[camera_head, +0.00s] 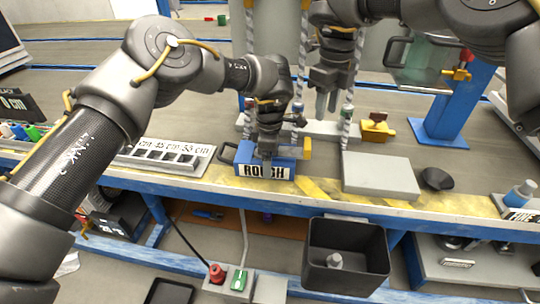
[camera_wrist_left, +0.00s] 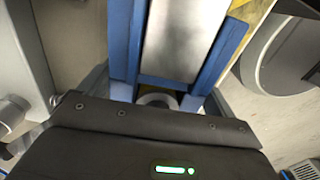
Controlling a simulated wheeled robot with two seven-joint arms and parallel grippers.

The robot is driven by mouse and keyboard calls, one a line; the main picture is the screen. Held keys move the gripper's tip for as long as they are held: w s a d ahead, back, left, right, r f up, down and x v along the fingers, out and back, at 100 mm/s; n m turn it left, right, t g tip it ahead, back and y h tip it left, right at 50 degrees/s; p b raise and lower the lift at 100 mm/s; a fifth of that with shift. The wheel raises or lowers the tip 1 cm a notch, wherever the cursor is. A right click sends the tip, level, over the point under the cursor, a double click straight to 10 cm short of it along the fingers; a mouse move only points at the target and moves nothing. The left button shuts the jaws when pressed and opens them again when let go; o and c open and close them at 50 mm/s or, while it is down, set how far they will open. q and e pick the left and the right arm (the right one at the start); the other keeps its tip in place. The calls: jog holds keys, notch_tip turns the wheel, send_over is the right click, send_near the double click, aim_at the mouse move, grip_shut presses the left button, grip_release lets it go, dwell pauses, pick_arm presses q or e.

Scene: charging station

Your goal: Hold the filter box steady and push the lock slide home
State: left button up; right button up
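The filter box is a blue box (camera_head: 243,157) with a white label, partly hidden, at the front edge of the bench. It also shows in the left wrist view as blue sides (camera_wrist_left: 126,40) around a bright metal surface. A yellow piece (camera_head: 306,149), perhaps the lock slide, sits at its right side. My left gripper (camera_head: 267,163) comes down over the box and covers part of the label; whether its fingers are shut on the box cannot be told. My right gripper (camera_head: 326,104) hangs above and behind the box, pointing down, its fingers slightly apart and empty.
A grey block (camera_head: 380,175) and a black bowl (camera_head: 436,179) lie right of the box. A yellow part (camera_head: 377,128) is behind. A grey tray (camera_head: 165,154) is at left. A dark bin (camera_head: 345,256) stands below the bench edge.

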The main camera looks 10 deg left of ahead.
pick_arm(q)
jog(key=c, duration=0.6)
pick_arm(e)
jog(key=shift+c, duration=0.5)
jog(key=shift+f, duration=0.2)
jog(key=shift+c, duration=1.1)
jog(key=f, duration=0.2)
jog(key=s+g+y, duration=0.1)
jog(key=shift+s+a+f, duration=0.1)
jog(key=shift+a+f, duration=0.2)
jog(key=shift+f, duration=0.1)
grip_shut()
jog(key=shift+w+d+f+n+t, duration=0.15)
jog(key=shift+f+n+t, duration=0.4)
jog(key=shift+f+n, duration=2.95)
jog(key=shift+w+d+r+n+t, duration=0.15)
jog(key=shift+n+t, duration=0.45)
jog(key=shift+n, duration=6.35)
jog(key=shift+w+d+f+n+t, duration=0.15)
jog(key=shift+f+n+t, duration=0.4)
jog(key=shift+f+n, duration=2.95)
